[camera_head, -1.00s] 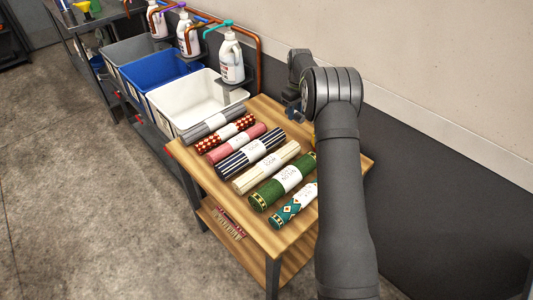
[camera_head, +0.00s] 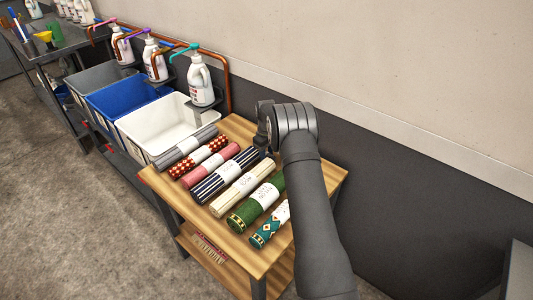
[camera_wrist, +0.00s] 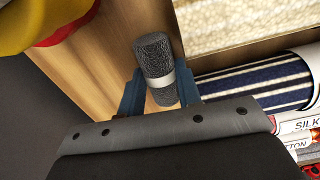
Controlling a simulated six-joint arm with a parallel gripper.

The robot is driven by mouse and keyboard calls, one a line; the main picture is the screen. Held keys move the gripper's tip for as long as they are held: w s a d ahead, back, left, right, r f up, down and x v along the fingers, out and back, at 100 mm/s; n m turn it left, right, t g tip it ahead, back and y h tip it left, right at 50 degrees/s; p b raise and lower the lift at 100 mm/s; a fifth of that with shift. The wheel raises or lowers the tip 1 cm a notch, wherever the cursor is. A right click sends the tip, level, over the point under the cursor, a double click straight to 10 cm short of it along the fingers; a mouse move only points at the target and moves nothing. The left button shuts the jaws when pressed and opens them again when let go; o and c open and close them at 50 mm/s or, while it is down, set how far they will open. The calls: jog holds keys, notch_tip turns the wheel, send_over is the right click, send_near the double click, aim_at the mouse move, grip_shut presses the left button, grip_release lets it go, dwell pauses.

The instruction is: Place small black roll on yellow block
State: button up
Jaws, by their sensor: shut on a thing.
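The small black roll (camera_wrist: 155,55), dark and speckled with a light band, stands between the two blue fingers of my gripper (camera_wrist: 160,78) in the wrist view. My gripper is shut on it, above the wooden table top. A rounded yellow thing with red along its edge (camera_wrist: 28,22) shows in the upper left of the wrist view, cut off by the frame. I cannot tell whether it is the yellow block. In the head view my arm hides the roll and any yellow block.
Several rolled rugs, such as the navy striped one (camera_head: 226,176) and the green one (camera_head: 256,202), lie side by side on the wooden table (camera_head: 165,190). A white bin (camera_head: 160,128) stands beyond it. A wall borders the right side.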

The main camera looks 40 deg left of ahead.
aim_at(267, 153)
jog(key=shift+f, duration=0.1)
jog(key=o, duration=1)
jog(key=shift+o, duration=0.2)
notch_tip(267, 153, up, 12)
jog(key=c, duration=0.3)
